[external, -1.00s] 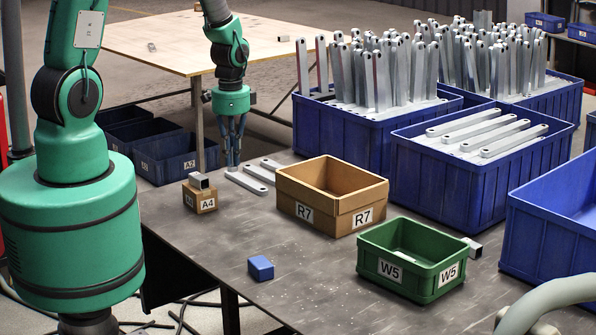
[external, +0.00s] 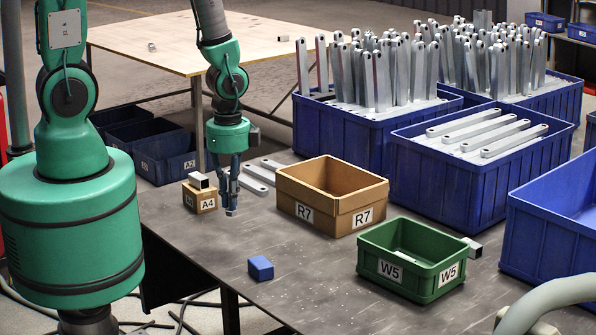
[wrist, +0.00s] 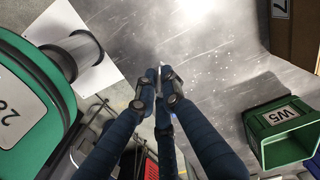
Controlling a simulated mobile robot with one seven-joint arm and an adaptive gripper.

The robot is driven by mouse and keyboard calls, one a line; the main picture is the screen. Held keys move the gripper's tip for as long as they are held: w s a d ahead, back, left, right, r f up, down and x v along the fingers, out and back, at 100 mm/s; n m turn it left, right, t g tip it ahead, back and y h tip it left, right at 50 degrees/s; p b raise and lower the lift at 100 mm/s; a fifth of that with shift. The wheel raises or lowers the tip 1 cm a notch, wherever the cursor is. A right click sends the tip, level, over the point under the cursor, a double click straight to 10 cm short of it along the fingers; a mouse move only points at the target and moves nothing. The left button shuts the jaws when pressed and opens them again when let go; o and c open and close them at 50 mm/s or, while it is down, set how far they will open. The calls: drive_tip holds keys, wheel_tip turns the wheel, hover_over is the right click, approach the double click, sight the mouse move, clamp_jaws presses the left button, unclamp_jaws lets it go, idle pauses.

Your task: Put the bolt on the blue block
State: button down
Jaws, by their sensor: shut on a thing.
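The blue block (external: 260,268) sits alone on the grey table near its front edge. My gripper (external: 229,202) is in front of the small A4 box, behind and to the left of the blue block. It points down, with its fingers closed on a small grey piece, seemingly the bolt (external: 231,212), just above or at the table; the gap is hard to judge. In the wrist view my fingertips (wrist: 158,85) meet around a small pale metal tip (wrist: 167,72); most of it is hidden. I cannot make out the blue block in that view.
A cardboard box R7 (external: 298,212) and a green bin W5 (external: 372,258) stand to the right. The A4 box (external: 206,204) with a metal piece on top is close left of my gripper. Flat brackets (external: 258,174) lie behind. The table between gripper and block looks clear.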

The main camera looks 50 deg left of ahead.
drive_tip(key=s+d+m, duration=0.2)
drive_tip(key=s+m, duration=0.1)
drive_tip(key=s, duration=0.4)
drive_tip(key=s+d+m, duration=0.3)
drive_tip(key=s, duration=0.5)
drive_tip(key=shift+s+f+p, duration=0.3)
drive_tip(key=shift+f, duration=0.05)
drive_tip(key=shift+w+d, duration=0.1)
drive_tip(key=b, duration=0.2)
hover_over(260, 262)
drive_tip(key=shift+f, duration=0.75)
drive_tip(key=shift+f+b, duration=0.65)
drive_tip(key=shift+f, duration=1.1)
drive_tip(key=shift+f, duration=0.15)
